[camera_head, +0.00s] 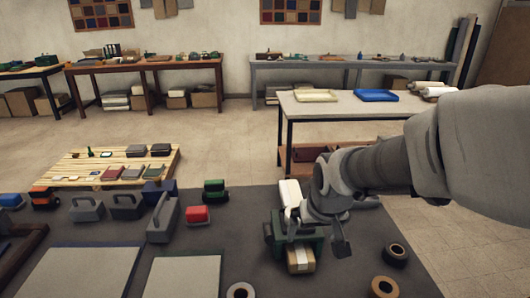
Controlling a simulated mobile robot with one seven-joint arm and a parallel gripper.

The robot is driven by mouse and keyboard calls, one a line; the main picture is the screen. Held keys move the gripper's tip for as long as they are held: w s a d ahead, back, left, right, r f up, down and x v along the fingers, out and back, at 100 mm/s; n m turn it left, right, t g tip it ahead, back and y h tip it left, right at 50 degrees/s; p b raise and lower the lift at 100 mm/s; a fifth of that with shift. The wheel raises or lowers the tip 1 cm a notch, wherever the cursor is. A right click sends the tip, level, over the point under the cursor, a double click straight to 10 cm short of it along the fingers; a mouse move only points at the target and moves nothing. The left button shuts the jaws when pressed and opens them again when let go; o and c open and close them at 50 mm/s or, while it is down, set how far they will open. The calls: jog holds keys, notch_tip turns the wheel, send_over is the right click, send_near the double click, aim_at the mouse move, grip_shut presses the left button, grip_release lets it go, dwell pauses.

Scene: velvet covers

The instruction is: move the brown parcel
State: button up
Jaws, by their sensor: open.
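The brown parcel (300,260) is a small tan box with a paler band on top. It sits on the dark work surface (200,258) in the front middle, partly against a green object (275,238). My gripper (317,236) is just above and behind the parcel, with its fingers apart and pointing down. One finger is at the left near the green object and the other at the right. I see nothing held between them. Whether a finger touches the parcel or the green object I cannot tell.
Tape rolls (396,254) lie to the right and front. A white item (290,192) stands behind the gripper. A red block (197,214), grey toolboxes (162,218) and pale sheets (82,272) lie to the left. A wooden pallet (75,173) and tables stand beyond.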

aim_at(302, 257)
jog(key=shift+f, duration=0.1)
jog(key=b+x, duration=0.7)
jog(key=x, duration=1)
jog(key=shift+w, duration=0.15)
jog(key=c, duration=1.5)
